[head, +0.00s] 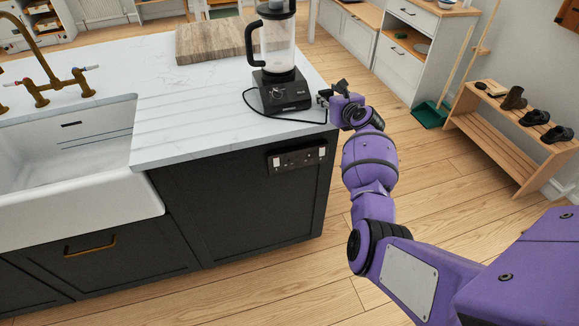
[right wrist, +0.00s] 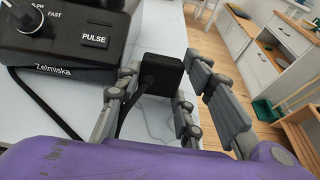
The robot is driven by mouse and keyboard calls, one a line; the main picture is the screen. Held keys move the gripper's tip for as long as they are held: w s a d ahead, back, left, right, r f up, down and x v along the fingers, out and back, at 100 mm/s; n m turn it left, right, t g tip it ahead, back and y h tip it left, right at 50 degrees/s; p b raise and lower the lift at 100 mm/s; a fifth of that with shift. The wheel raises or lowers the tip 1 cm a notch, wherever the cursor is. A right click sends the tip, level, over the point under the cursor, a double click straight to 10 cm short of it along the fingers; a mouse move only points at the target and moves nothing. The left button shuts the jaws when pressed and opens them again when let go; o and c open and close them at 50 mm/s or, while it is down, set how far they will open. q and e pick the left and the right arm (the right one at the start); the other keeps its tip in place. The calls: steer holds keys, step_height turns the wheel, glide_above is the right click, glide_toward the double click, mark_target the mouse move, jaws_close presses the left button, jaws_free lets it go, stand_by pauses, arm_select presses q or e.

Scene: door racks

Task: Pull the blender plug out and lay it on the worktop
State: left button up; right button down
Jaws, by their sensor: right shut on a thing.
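The blender (head: 278,62) stands on the white worktop (head: 205,105) near its right end. Its black base (right wrist: 62,45) fills the upper left of the right wrist view. My right gripper (head: 325,97) is at the worktop's right edge, beside the blender base. In the right wrist view its fingers are shut on the black plug (right wrist: 163,72), which appears just above the worktop; contact with the surface is unclear. The cord (head: 300,120) runs along the worktop toward the gripper. The socket panel (head: 297,158) on the cabinet side has no plug in it. My left gripper is out of view.
A white sink (head: 70,150) and brass tap (head: 45,75) are at the left. A shoe rack (head: 515,135) and green dustpan (head: 430,115) stand at the right. The worktop's middle is clear.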

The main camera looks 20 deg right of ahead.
steer(key=c, duration=1.1)
jaws_free()
steer(key=shift+f, duration=0.1)
steer(key=shift+s, duration=0.1)
steer(key=v, duration=1.1)
steer(key=shift+s, duration=0.4)
